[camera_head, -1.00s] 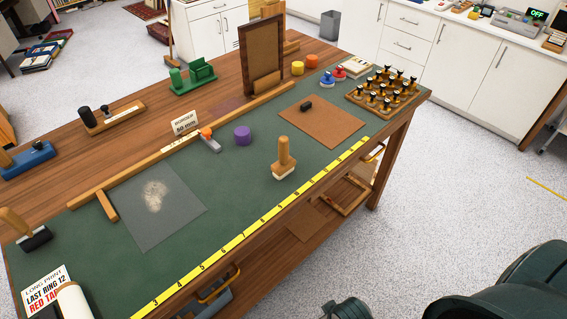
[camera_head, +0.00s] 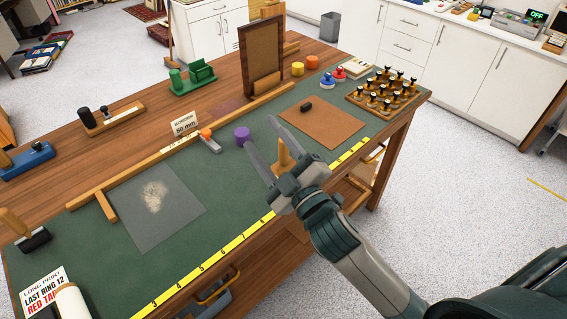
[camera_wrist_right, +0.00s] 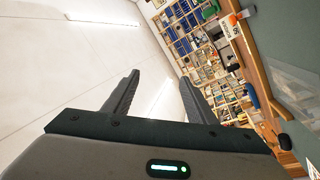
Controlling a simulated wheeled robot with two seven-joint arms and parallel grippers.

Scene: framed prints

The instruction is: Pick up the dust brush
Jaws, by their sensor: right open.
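The dust brush (camera_head: 284,155), with a wooden handle, stands upright on the green mat (camera_head: 222,175) near the table's front edge. My right gripper (camera_head: 260,131) is in front of it in the head view and hides its pale lower part. Its two fingers are spread apart and point up and to the left, with the handle showing between them. In the right wrist view the open fingers (camera_wrist_right: 159,77) have nothing between them, and the brush is not seen there. My left gripper is not in view.
A purple cylinder (camera_head: 242,134) and an orange-tipped tool (camera_head: 209,141) lie left of the brush. A brown board (camera_head: 322,122) with a small black block is to its right. A grey sheet with pale dust (camera_head: 160,205) lies to the left. A yellow ruler (camera_head: 225,245) runs along the front edge.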

